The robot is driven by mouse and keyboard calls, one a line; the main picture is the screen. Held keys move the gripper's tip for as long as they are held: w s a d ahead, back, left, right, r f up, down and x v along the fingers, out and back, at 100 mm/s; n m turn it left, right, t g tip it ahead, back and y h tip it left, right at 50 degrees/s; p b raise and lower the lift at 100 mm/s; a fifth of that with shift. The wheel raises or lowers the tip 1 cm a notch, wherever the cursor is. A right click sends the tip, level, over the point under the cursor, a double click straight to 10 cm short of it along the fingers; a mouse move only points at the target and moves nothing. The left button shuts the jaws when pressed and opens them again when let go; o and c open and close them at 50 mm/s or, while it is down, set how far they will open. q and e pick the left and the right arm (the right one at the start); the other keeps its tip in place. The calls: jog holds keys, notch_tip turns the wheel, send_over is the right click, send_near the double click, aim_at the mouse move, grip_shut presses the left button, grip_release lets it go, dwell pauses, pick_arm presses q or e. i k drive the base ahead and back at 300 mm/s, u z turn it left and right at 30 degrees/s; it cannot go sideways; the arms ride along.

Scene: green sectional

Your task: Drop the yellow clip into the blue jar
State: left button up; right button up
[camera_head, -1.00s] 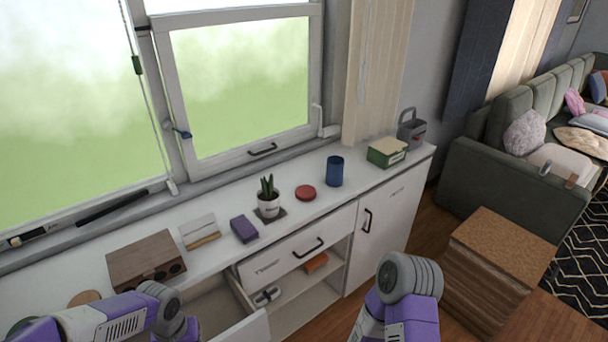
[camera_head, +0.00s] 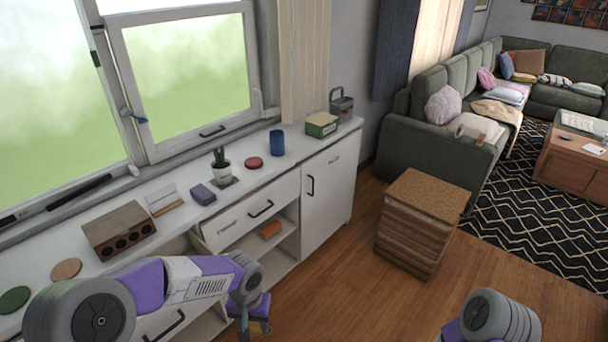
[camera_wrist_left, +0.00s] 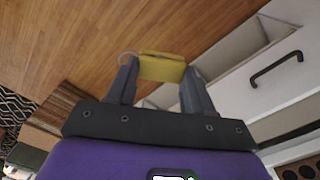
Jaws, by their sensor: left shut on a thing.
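The yellow clip (camera_wrist_left: 162,67) is held between the two fingers of my left gripper (camera_wrist_left: 160,82) in the left wrist view, with a ring showing at its left end. In the head view my left gripper (camera_head: 254,326) hangs low in front of the cabinet, above the floor, and is seen small with some yellow at its tip. The blue jar (camera_head: 277,142) stands upright on the white counter near the window, well above and beyond the gripper. The jar's inside is not visible. My right gripper is out of view; only part of my right arm shows at the bottom.
A red disc (camera_head: 253,162) and a potted plant (camera_head: 221,165) stand left of the jar, and a green box (camera_head: 321,125) stands right of it. The white counter (camera_head: 258,190) has drawers and an open shelf below. A wooden crate-like block (camera_head: 418,222) stands on the floor.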

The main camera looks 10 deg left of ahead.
aim_at(279, 152)
jog(key=z, duration=0.65)
jog(key=i, duration=1.6)
jog(key=u, duration=0.55)
jog(key=i, duration=1.15)
jog(key=u, duration=0.85)
